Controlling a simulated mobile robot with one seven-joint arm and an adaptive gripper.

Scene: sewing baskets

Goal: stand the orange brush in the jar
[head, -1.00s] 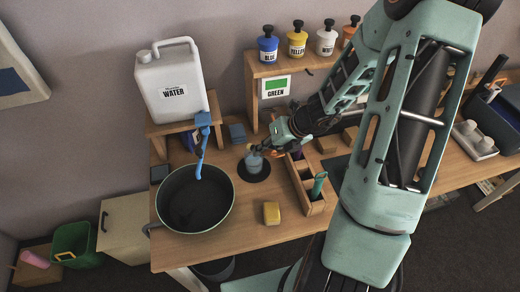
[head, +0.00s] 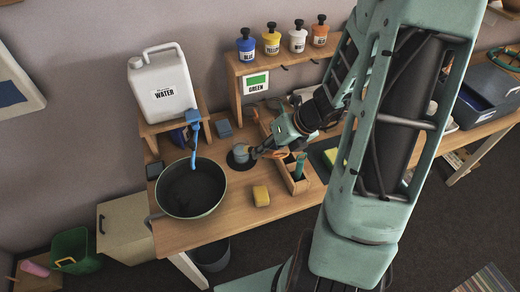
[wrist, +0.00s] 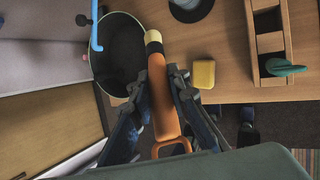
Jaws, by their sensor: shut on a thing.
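The orange brush (wrist: 164,112) is in my gripper (wrist: 165,78) in the wrist view. Its handle lies between the fingers, and its pale tip with a dark band points up the picture. In the head view, my gripper (head: 262,153) is close to the right of the jar (head: 241,152), with a bit of orange beside it. The brush is mostly hidden there. The grey-blue jar stands on a dark round mat (head: 241,165). In the wrist view, the jar (wrist: 187,4) is cut off at the top edge, and the brush tip appears apart from it.
A dark basin (head: 190,188) is left of the jar. A yellow sponge (head: 261,196) lies in front. A wooden caddy (head: 297,186) holding a teal-handled tool (head: 299,166) stands to the right. A water canister (head: 162,88) and a bottle shelf (head: 285,62) are behind.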

